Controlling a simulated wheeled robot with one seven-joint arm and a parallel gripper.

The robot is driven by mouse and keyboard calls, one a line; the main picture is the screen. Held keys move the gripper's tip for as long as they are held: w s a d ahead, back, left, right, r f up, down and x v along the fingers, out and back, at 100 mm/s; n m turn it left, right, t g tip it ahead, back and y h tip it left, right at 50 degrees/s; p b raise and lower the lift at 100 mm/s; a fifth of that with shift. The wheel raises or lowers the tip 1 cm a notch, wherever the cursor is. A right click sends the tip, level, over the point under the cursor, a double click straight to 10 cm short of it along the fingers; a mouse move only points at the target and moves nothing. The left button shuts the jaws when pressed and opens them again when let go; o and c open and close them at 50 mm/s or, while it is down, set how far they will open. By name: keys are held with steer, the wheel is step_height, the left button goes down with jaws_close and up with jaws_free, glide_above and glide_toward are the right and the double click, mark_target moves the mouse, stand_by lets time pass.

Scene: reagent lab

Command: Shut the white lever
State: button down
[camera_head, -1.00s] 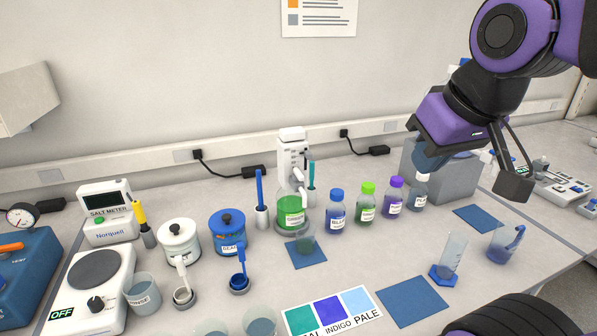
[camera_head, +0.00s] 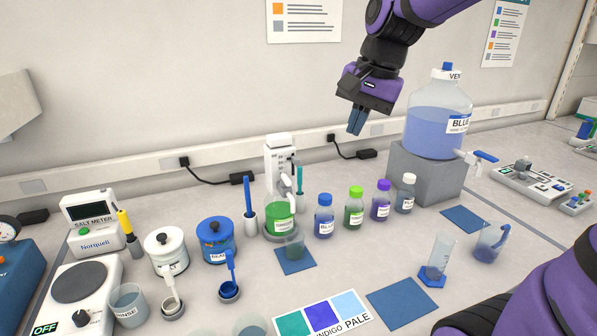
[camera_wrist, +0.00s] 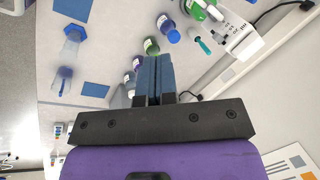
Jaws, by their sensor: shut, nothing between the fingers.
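A clear carboy of blue liquid (camera_head: 436,118) stands on a grey block (camera_head: 425,174) at the right in the head view. I cannot tell from this picture how the tap is turned. A white dispenser (camera_head: 279,154) with a white arm (camera_head: 287,186) stands behind the green bottle. My gripper (camera_head: 355,131) is shut and empty, in the air left of the carboy and apart from both. Its blue fingers also show together in the wrist view (camera_wrist: 156,70).
Several small capped bottles (camera_head: 354,208) stand in a row below my gripper. A measuring cylinder (camera_head: 440,257) and a beaker (camera_head: 491,241) stand at the front right, near blue mats (camera_head: 400,303). A row of wall sockets (camera_head: 380,131) runs behind the bench.

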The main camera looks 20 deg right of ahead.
mark_target(286, 182)
steer(key=w+d+f+m+g+y, duration=0.1)
steer(key=w+f+m, duration=0.2)
steer(key=w, duration=0.4)
steer(key=w+d+f+m+g+y, duration=0.1)
steer(key=w+f+m, duration=0.3)
steer(key=w+m, duration=0.2)
steer(key=shift+w+d+f, duration=0.2)
steer(key=shift+w+d, duration=0.2)
steer(key=shift+w, duration=0.75)
steer(key=a+f, duration=0.7)
steer(key=f, duration=0.2)
steer(key=shift+a+f, duration=0.15)
steer(key=shift+a, duration=0.25)
